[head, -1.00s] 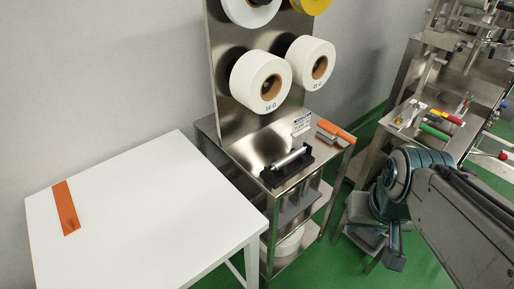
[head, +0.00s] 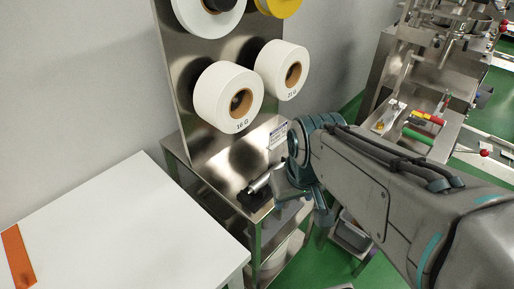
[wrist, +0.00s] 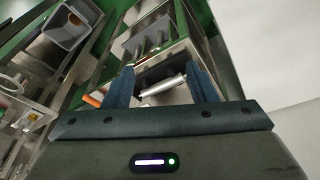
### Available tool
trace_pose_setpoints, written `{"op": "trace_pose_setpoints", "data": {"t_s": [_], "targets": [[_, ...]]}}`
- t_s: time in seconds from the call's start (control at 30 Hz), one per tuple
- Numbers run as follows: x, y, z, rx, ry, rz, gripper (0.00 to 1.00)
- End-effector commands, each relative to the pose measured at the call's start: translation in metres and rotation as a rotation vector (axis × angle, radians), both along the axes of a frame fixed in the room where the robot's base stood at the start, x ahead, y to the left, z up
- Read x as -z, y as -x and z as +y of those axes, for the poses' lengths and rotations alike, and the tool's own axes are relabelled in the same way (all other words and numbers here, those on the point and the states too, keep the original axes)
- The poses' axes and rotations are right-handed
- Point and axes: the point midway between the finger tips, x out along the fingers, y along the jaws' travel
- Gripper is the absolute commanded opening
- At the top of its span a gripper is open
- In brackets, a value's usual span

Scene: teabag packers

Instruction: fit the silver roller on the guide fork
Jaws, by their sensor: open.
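The silver roller (head: 259,183) lies in a black holder (head: 248,199) on the steel stand's top, its right part hidden behind my gripper in the head view. In the wrist view the roller (wrist: 163,86) lies tilted across the gap between my fingers, with the black holder behind it. My gripper (wrist: 160,80) is open, its two dark blue fingers apart; nothing is clearly held. I cannot pick out the guide fork in either view.
A white table (head: 120,225) with an orange strip (head: 17,258) stands left of the steel stand. Large white paper reels (head: 228,96) hang on the upright panel above the roller. The packing machine (head: 440,60) stands at the right. The floor is green.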

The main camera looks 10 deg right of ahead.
Motion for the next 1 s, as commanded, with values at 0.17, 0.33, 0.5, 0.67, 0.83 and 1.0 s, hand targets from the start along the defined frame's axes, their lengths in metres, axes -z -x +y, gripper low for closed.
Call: {"op": "trace_pose_setpoints", "data": {"t_s": [0.17, 0.33, 0.5, 0.67, 0.83, 1.0], "targets": [[-0.005, -0.028, -0.002, -0.293, 0.103, 0.036, 0.52], [-0.003, -0.059, -0.003, -0.659, 0.191, 0.076, 0.52], [0.003, -0.089, -0.003, -1.031, 0.246, 0.098, 0.52], [0.011, -0.117, -0.004, -1.382, 0.276, 0.088, 0.52], [0.019, -0.143, -0.004, -1.717, 0.302, 0.038, 0.52], [0.024, -0.160, -0.003, -1.941, 0.329, -0.022, 0.52]]}}
